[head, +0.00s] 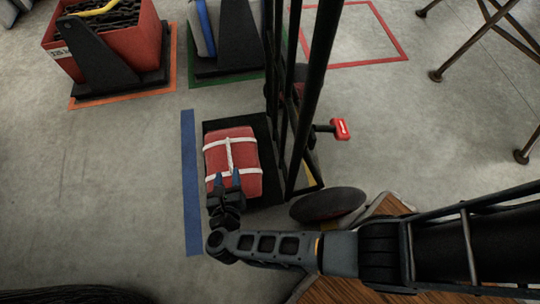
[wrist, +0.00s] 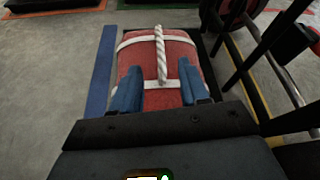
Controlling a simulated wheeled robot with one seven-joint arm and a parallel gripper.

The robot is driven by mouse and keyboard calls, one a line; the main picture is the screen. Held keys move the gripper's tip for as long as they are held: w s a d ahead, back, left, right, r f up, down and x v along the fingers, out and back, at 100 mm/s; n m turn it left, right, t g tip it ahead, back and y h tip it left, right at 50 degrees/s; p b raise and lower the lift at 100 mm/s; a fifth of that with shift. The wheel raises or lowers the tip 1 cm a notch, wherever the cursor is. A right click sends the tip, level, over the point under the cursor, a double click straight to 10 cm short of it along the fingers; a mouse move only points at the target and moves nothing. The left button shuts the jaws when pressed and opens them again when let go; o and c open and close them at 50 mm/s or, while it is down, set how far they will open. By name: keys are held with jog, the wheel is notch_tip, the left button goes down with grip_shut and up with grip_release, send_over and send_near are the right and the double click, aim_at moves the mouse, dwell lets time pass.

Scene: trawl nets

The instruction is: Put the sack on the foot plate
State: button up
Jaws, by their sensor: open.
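The sack (head: 234,152) is red with white rope bands around it. It lies on the black foot plate (head: 266,130) of an upright black frame. In the wrist view the sack (wrist: 185,60) fills the middle, with a twisted white rope along its top. My gripper (head: 226,176) is at the near end of the sack, its blue fingers over or against that end. In the wrist view my gripper (wrist: 158,88) has its fingers spread apart on either side of the rope. I cannot tell whether the fingers touch the sack.
The black frame (head: 308,90) with a wheel (head: 327,204) stands right of the sack. A blue floor strip (head: 190,180) runs along the left. A red bin (head: 105,45) stands at the back left. The left floor is clear.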

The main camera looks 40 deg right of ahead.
jog(key=shift+s, duration=0.1)
jog(key=s+d+r+m+t+y, duration=0.1)
jog(key=s+d+r+m+y, duration=0.2)
jog(key=s+r+m, duration=0.7)
jog(key=s+d+r+m+t+y, duration=0.1)
jog(key=s+d+r+m+y, duration=0.1)
jog(key=s+r+m, duration=0.8)
jog(key=s+d+r+m+t+y, duration=0.2)
jog(key=s+d+r+m+y, duration=0.1)
jog(key=s+r+m, duration=0.7)
notch_tip(320, 180, up, 5)
jog(key=shift+s+d+f+m+y, duration=0.15)
jog(key=shift+d+f+m+y, duration=0.05)
jog(key=shift+d+m+y, duration=0.15)
notch_tip(320, 180, up, 32)
jog(key=p, duration=3.1)
jog(key=shift+f+p, duration=0.15)
jog(key=shift+p, duration=0.25)
